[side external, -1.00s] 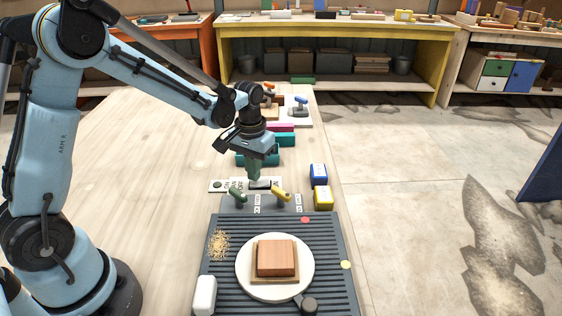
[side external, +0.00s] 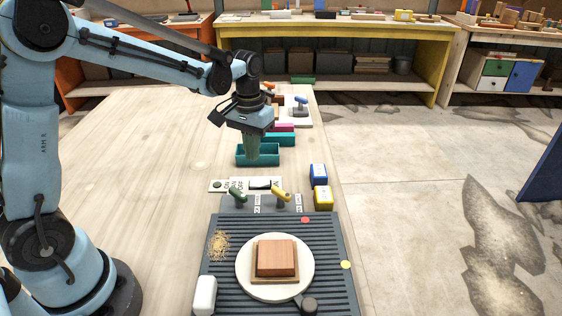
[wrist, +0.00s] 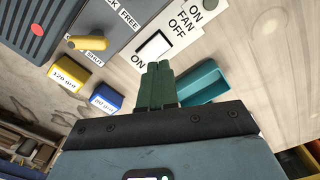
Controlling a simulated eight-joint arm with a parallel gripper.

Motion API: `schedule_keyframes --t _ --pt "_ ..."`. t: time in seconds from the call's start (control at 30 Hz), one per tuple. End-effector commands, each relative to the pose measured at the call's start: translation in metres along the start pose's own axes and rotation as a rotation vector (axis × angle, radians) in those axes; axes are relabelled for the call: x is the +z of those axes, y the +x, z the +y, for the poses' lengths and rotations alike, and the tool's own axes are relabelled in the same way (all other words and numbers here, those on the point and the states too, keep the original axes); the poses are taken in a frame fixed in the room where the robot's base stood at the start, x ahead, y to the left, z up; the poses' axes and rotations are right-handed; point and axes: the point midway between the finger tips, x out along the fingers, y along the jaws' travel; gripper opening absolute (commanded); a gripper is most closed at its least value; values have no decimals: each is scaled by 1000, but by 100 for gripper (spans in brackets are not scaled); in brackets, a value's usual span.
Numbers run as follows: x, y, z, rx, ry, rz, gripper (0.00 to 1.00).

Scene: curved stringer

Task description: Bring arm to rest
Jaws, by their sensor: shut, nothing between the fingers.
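My gripper (side external: 252,146) is shut and empty. In the side view it hangs with its fingers pointing down, above the table in front of a teal open box (side external: 270,158). In the wrist view the closed green fingers (wrist: 157,84) show beside the teal box (wrist: 203,83) and near a white rocker switch (wrist: 153,47). My arm reaches from the left, its upper link nearly level.
A dark slatted bench (side external: 221,270) holds a round white plate (side external: 244,281) with a wooden block (side external: 276,257). A green lever (side external: 237,195), a yellow lever (side external: 281,194), a blue block (side external: 318,174) and a yellow block (side external: 323,198) stand nearby. The table's left side is clear.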

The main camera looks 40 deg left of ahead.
Motion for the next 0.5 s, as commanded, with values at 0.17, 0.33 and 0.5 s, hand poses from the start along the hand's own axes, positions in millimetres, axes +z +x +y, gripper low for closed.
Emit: schedule_keyframes --t 0.17,0.33,0.5 --pt "0 0 0 0 0 0 0" --pt "6 -8 1 4 12 26 0" --pt "27 -30 4 18 52 120 0"
